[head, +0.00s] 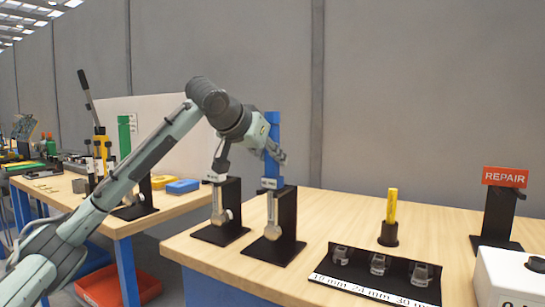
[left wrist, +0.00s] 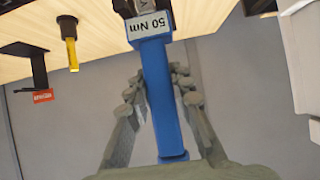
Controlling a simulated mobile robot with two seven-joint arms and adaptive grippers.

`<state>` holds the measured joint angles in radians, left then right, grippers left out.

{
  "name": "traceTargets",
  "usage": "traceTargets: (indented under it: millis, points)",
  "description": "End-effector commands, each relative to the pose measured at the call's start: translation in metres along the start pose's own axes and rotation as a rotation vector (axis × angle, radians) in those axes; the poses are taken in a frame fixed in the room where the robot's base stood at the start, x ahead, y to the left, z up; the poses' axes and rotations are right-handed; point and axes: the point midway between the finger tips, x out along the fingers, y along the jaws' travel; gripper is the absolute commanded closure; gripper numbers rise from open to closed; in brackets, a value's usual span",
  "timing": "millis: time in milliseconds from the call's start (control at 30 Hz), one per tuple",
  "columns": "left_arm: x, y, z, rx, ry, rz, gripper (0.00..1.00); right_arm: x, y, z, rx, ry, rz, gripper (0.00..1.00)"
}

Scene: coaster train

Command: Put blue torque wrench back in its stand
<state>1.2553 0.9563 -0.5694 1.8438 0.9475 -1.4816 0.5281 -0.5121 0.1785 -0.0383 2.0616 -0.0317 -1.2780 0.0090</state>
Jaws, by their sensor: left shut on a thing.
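The blue torque wrench (head: 272,125) stands upright in the head view, with its blue handle at the top and its metal end down against a black stand (head: 286,225). A white label on it reads 50 Nm in the left wrist view, where the blue shaft (left wrist: 160,85) runs between the fingers. My left gripper (head: 275,152) is shut on the blue handle, above the label. I cannot tell whether the wrench bears on the stand or hangs just in front of it. My right gripper is out of view.
A similar black stand (head: 230,205) with a metal-ended tool is close on the left. To the right are a black socket rack (head: 352,276), a yellow tool (head: 391,205) in a holder, a REPAIR sign (head: 505,177) and a white box (head: 510,270).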

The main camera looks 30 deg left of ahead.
Motion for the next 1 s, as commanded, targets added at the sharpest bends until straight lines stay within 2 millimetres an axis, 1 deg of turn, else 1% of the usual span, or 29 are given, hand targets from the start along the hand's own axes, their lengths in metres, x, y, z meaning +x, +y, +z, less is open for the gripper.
traceTargets:
  millis: [33,733,767,933,1000]
  points:
    - [-0.0014,-0.0003,-0.0020,-0.001,0.008,0.000,1.00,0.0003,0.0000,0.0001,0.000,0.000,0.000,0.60]
    - [0.0035,-0.0002,0.0060,-0.001,0.007,0.000,1.00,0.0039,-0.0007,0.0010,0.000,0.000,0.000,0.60]
    - [0.0034,-0.0002,0.0058,-0.001,0.007,0.000,0.76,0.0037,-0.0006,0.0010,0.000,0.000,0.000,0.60]
    - [0.0040,-0.0001,0.0067,-0.001,0.004,0.000,0.55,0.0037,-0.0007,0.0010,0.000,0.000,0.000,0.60]
    - [0.0042,-0.0001,0.0071,0.000,0.003,0.000,0.55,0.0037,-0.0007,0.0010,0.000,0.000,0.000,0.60]
